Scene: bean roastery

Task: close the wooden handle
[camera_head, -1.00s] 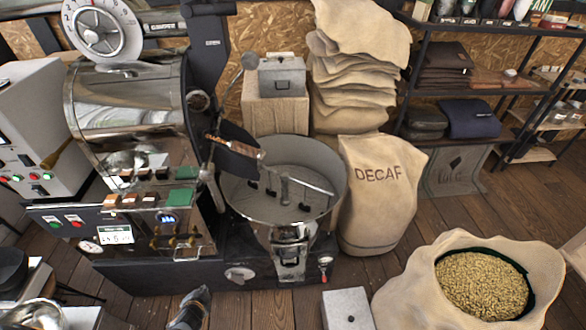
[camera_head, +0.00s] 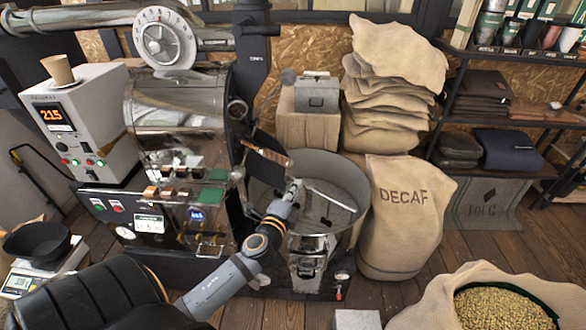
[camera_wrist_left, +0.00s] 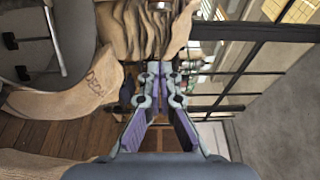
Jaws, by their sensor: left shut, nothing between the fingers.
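The wooden handle (camera_head: 268,156) is a brown bar on the front of the roaster, by a dark flap (camera_head: 266,142) that stands out above the round cooling tray (camera_head: 347,168). My left gripper (camera_head: 294,187) is over the cooling tray, below and right of the handle in the head view, and looks apart from it. It is shut and empty. In the left wrist view its fingers (camera_wrist_left: 160,75) point toward sacks and a window frame; the handle is not visible there. My right gripper is not in view.
The steel roaster drum (camera_head: 175,115) stands left of the handle. A DECAF sack (camera_head: 405,225) stands right of the tray, with stacked sacks (camera_head: 385,100) behind. An open bean sack (camera_head: 440,310) is at lower right. Some wooden floor (camera_head: 385,295) is clear.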

